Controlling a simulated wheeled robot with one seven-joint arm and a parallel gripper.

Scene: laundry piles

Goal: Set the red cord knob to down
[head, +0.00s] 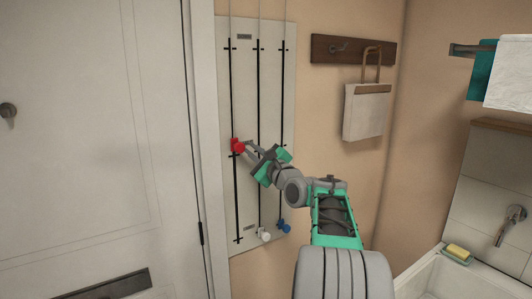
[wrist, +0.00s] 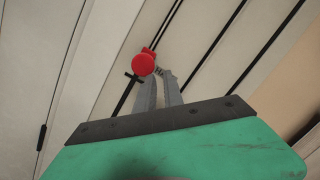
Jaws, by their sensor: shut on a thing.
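The red cord knob (head: 237,146) is on the leftmost of three dark vertical slots in a pale wall panel (head: 248,75). It stands around the middle of its slot's height. My gripper (head: 245,146) reaches in from the right and is shut on the red knob. In the wrist view the red knob (wrist: 144,64) shows at the tips of my gripper's fingers (wrist: 158,80), which partly hide its stem. A dark crossbar mark lies on the slot just beside it.
A white knob (head: 265,235) and a blue knob (head: 284,226) sit at the bottom of the other slots. A white door (head: 85,130) is left of the panel. A hook rail (head: 350,50) with a hanging bag (head: 366,110) is to the right, near a basin (head: 440,272).

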